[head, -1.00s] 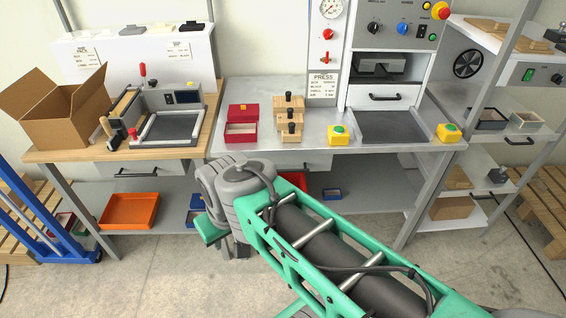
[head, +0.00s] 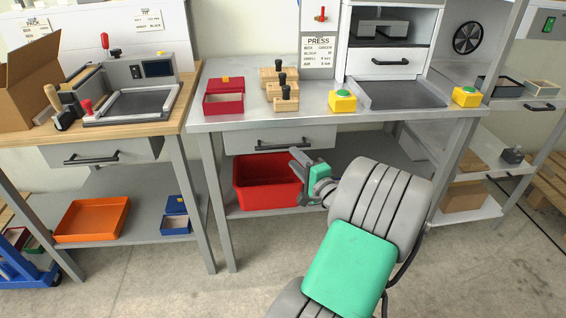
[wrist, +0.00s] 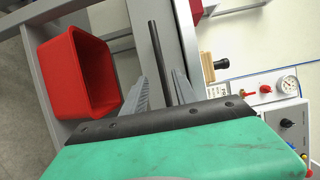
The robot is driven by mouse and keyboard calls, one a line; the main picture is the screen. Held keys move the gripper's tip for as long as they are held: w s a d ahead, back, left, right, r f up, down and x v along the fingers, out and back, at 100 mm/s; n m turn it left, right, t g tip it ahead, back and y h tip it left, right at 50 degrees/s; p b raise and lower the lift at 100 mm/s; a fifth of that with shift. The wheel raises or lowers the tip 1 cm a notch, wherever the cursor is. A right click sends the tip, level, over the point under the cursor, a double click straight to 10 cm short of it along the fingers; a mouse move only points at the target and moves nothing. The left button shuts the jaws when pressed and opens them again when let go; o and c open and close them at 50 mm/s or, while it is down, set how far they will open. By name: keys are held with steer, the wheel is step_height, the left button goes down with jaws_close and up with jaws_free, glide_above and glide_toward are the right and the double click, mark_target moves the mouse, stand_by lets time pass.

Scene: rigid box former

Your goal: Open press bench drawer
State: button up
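The press bench drawer (head: 240,140) is a grey front under the press bench top, with a dark bar handle (head: 284,143). It looks shut. My gripper (head: 297,160) is in front of the drawer, just below and right of the handle in the head view. In the wrist view my gripper (wrist: 162,88) has its two grey fingers apart, with nothing held. The dark handle (wrist: 155,40) runs lengthwise in the gap between the fingers in the picture; I cannot tell how deep it lies between them.
A red bin (head: 262,185) stands on the shelf below the drawer, close to my gripper. The press bench top (head: 225,118) overhangs above, carrying a red box (head: 223,98), wooden blocks (head: 285,95) and yellow buttons. A bench leg (head: 215,200) stands at left.

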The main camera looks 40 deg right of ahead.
mark_target(284, 148)
steer(key=x, duration=0.7)
steer(key=shift+w+a+r, duration=0.1)
steer(key=shift+w+r, duration=0.05)
steer(key=shift+w, duration=0.15)
steer(key=shift+c, duration=0.4)
jaws_close()
stand_by(0.5)
